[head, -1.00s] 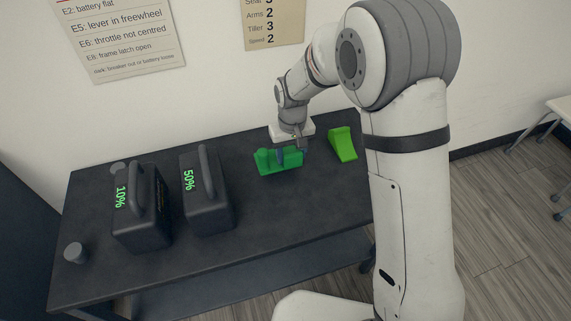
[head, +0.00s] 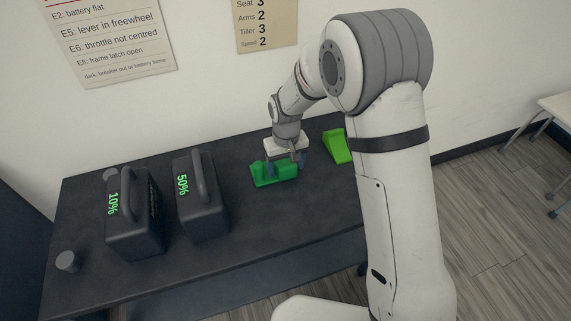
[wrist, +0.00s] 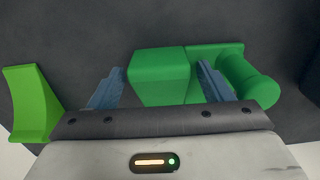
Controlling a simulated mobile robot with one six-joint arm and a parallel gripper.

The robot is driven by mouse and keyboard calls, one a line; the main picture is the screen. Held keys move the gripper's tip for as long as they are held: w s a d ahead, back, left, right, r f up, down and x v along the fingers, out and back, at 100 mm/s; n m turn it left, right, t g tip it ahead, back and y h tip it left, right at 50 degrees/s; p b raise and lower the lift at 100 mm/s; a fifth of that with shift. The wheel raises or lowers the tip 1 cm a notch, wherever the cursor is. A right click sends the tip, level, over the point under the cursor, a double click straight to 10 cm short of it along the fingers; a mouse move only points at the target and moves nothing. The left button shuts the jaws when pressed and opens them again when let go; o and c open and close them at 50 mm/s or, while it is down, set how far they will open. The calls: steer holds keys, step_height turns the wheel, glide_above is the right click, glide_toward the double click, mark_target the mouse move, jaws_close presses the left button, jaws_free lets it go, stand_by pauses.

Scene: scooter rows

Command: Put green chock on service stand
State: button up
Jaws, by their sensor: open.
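A bright lime-green wedge, chock-shaped (head: 337,147), lies on the dark table at the right; in the wrist view it is at the far left (wrist: 32,103), outside my fingers. A darker green piece (head: 263,174) with a block and a round bar on a flat base lies left of it. My gripper (head: 286,164) is over this darker piece. In the wrist view my gripper (wrist: 162,68) is open, its blue fingers on either side of the green block (wrist: 160,62), with a gap at the left. I cannot tell which thing is the service stand.
Two dark battery packs, marked 10% (head: 134,215) and 50% (head: 202,197), stand on the left of the dark table (head: 255,225). A grey round knob (head: 67,261) is near the left front corner. Wall posters are behind. The front middle of the table is clear.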

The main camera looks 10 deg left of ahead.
mark_target(286, 164)
step_height(286, 164, up, 12)
steer(key=p, duration=0.2)
steer(key=shift+r, duration=0.2)
steer(key=s+d+r+m, duration=0.1)
steer(key=s+d+r, duration=0.25)
steer(key=d, duration=0.35)
steer(key=s+d+r+m+t, duration=0.1)
steer(key=s+d+r+m, duration=0.1)
steer(key=s+d, duration=0.35)
steer(key=s+d+r+m, duration=0.1)
steer(key=s+d+r, duration=0.2)
steer(key=d, duration=0.6)
steer(key=s+d+m, duration=0.2)
steer(key=s+d, duration=0.3)
steer(key=s, duration=0.3)
steer(key=shift+d+f+t, duration=0.15)
steer(key=shift+d+t, duration=0.25)
